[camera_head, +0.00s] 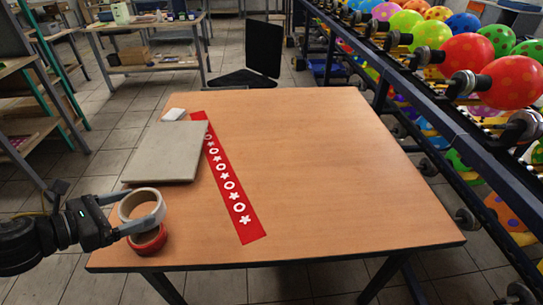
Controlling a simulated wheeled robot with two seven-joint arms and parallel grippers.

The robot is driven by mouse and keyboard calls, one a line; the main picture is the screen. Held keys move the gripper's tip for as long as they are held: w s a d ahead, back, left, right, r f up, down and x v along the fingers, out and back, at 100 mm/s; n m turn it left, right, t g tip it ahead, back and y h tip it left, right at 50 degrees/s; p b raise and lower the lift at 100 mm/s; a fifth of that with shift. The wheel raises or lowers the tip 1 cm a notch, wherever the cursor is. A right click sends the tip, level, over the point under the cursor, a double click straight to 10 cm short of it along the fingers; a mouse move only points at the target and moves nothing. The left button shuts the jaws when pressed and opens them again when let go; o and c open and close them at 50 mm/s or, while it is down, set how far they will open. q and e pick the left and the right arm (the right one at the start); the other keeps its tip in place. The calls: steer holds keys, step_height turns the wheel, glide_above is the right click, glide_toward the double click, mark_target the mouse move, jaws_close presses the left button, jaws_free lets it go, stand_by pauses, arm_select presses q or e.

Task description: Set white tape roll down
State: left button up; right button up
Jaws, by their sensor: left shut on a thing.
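My left gripper (130,212) comes in from the left at the table's front left corner. It is shut on the white tape roll (131,198), one finger on each side of it. A red tape roll (152,240) lies just below it in the picture, partly hidden by the finger and the white roll. I cannot tell whether the two rolls touch. My right gripper is not in view.
The wooden table (320,170) is clear across its middle and right. A grey flat board (168,150), a red strip with white shapes (233,190) and a small white block (174,114) lie on its left side. A balloon rack (450,120) stands along the right.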

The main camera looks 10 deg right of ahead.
mark_target(160, 217)
arm_select(q)
steer(key=shift+m+g+h, duration=0.5)
steer(key=shift+m+g, duration=0.1)
steer(key=shift+m, duration=0.1)
steer(key=a+b, duration=0.2)
steer(key=s+a+b, duration=0.1)
steer(key=a+b, duration=0.1)
steer(key=shift+s, duration=0.15)
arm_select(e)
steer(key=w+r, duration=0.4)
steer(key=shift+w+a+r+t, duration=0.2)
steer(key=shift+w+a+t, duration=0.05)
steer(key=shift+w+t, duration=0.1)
arm_select(q)
steer(key=shift+d, duration=0.15)
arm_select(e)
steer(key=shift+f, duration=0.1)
